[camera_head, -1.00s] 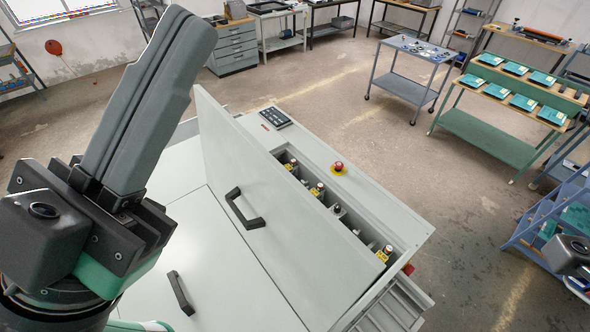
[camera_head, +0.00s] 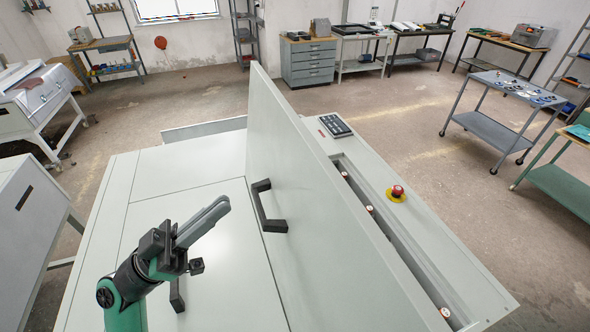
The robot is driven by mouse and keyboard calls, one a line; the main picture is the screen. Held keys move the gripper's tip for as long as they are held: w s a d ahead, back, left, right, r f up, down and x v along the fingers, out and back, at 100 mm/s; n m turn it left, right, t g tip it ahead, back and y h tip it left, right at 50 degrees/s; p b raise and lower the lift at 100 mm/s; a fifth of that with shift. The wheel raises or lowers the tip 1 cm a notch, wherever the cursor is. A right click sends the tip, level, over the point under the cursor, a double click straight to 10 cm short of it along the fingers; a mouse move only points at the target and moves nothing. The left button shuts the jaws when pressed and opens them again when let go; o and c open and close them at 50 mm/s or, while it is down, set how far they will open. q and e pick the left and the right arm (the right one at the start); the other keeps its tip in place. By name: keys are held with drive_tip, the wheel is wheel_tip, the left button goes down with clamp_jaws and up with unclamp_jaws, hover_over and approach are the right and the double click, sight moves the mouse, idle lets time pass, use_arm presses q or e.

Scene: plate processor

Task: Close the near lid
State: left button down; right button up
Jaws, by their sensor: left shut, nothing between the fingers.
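A large pale grey lid (camera_head: 310,220) stands raised on the plate processor (camera_head: 150,182), along the right side of its flat top. A black bar handle (camera_head: 266,207) is on the lid's left face. A second black handle (camera_head: 177,296) sits on the flat panel to the left, partly hidden by my gripper. My left gripper (camera_head: 222,205) is shut and empty above the flat panel, left of the raised lid and its handle, with its fingers pointing up and right. A gap shows between the fingers and the handle. My right gripper is out of view.
Behind the lid is an open trough (camera_head: 395,235) with red-capped parts. A red emergency button (camera_head: 397,191) and a dark keypad (camera_head: 335,125) are on the right ledge. A wheeled table (camera_head: 490,125) stands far right. Open floor lies beyond the machine.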

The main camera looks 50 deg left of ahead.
use_arm(q)
drive_tip(key=w+f+p+x, duration=0.1)
drive_tip(key=f+p+x, duration=0.1)
drive_tip(key=p+x, duration=0.5)
drive_tip(key=shift+d+f+x, duration=0.2)
drive_tip(key=shift+f+x, duration=0.1)
drive_tip(key=shift+x, duration=2.6)
drive_tip(key=shift+w, duration=0.3)
